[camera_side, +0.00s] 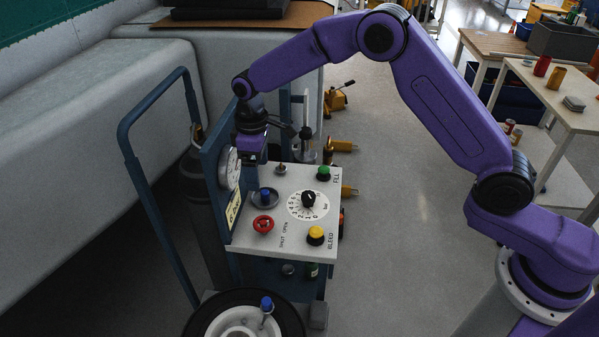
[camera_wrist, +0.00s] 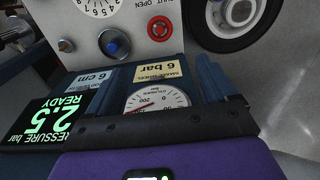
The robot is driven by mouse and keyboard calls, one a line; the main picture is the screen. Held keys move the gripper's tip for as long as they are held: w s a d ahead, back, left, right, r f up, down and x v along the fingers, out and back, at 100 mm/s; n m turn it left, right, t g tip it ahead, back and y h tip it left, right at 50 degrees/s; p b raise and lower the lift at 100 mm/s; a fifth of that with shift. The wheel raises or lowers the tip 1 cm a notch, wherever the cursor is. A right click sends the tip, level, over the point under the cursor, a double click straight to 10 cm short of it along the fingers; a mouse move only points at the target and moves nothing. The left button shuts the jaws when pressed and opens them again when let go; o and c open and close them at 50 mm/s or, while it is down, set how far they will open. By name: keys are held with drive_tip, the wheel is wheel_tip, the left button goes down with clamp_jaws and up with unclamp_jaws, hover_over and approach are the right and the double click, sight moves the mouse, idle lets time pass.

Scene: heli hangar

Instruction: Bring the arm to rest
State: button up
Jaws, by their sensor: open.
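My purple arm (camera_side: 437,100) arches from its base at the right over the floor to the service cart. My gripper (camera_side: 252,153) hangs at the back left of the cart's white control panel (camera_side: 283,238), close to the upright gauge plate. It looks empty; its fingertips are hard to make out in the side view.
The panel carries a black dial knob (camera_side: 308,199), green button (camera_side: 324,173), yellow button (camera_side: 316,235), red knob (camera_side: 263,224) and blue-capped part (camera_side: 265,195). A round gauge (camera_wrist: 157,100) and display (camera_wrist: 45,120) reading 2.5 READY stand nearby. A wheel (camera_side: 243,318) lies in front.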

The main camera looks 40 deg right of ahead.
drive_tip(key=s+d+r+n, duration=0.1)
drive_tip(key=s+d+r, duration=0.2)
drive_tip(key=s, duration=0.6)
drive_tip(key=s+d+r+n, duration=0.1)
drive_tip(key=s+d+r, duration=0.3)
drive_tip(key=s, duration=0.6)
drive_tip(key=s+d+r, duration=0.3)
drive_tip(key=s, duration=0.6)
drive_tip(key=s+d+n, duration=0.1)
drive_tip(key=s+d, duration=0.7)
drive_tip(key=s, duration=0.2)
drive_tip(key=shift+f, duration=0.45)
